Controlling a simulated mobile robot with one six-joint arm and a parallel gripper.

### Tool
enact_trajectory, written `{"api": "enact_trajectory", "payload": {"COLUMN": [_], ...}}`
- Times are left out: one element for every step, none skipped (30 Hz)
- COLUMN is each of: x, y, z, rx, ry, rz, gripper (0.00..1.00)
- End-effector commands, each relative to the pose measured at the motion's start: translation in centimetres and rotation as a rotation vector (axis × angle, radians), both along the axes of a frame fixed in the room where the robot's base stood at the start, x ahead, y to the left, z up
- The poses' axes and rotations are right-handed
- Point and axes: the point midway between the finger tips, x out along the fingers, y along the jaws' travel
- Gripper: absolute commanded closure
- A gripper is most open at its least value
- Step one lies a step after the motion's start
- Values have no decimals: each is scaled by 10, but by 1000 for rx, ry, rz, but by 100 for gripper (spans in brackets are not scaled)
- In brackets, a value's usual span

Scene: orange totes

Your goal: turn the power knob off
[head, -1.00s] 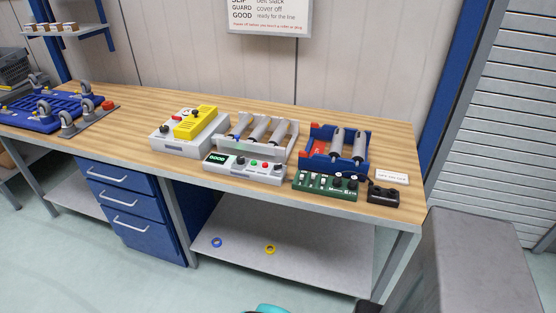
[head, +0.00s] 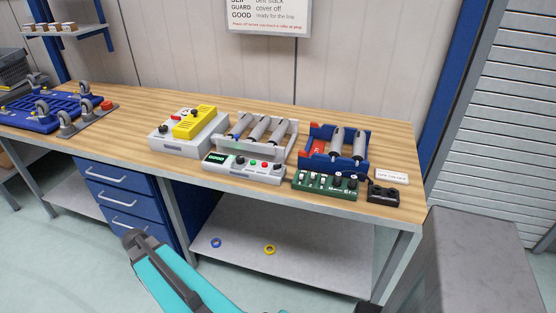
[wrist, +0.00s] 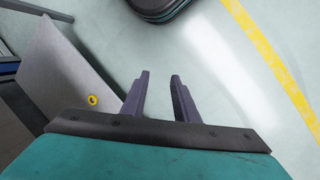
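On the wooden workbench stands a grey control box with a yellow cover (head: 194,123) and a small dark knob (head: 164,128) on its front. A green panel (head: 318,186) at the right has black knobs (head: 344,177) on top. No label is legible enough to tell which is the power knob. In the wrist view my gripper (wrist: 160,77) is open and empty, its two fingers apart over the floor. In the head view my teal arm shows at the bottom, in front of and below the bench. My fingers are not clearly seen there.
A white tester (head: 245,172) with a green GOOD display and a roller rack stand mid-bench. A blue roller frame (head: 340,155) stands behind the green panel. A small black block (head: 383,193) is near the front edge. A yellow ring (head: 270,250) lies on the lower shelf.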

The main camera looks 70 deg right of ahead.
Motion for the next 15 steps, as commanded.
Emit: {"api": "enact_trajectory", "payload": {"x": [6, 7, 9, 11, 12, 12, 13, 13, 12, 12, 11, 9, 8, 6, 3], "y": [-19, -28, -41, -51, -61, -74, -84, -93, -106, -116, -126, -138, -148, -158, -171], "z": [12, 18, 28, 34, 42, 51, 59, 66, 76, 84, 92, 102, 110, 118, 129], "rx": [-20, -32, -47, -58, -70, -86, -97, -109, -125, -136, -148, -163, -175, -187, -204], "ry": [-14, -19, -26, -32, -38, -46, -50, -56, -64, -70, -75, -81, -87, -92, -100], "rz": [-46, -70, -106, -132, -159, -193, -221, -247, -283, -309, -338, -373, -401, -428, -466], "gripper": [73, 73, 73, 73, 73, 73, 73, 73, 73, 73, 73, 73, 73, 73, 73]}}
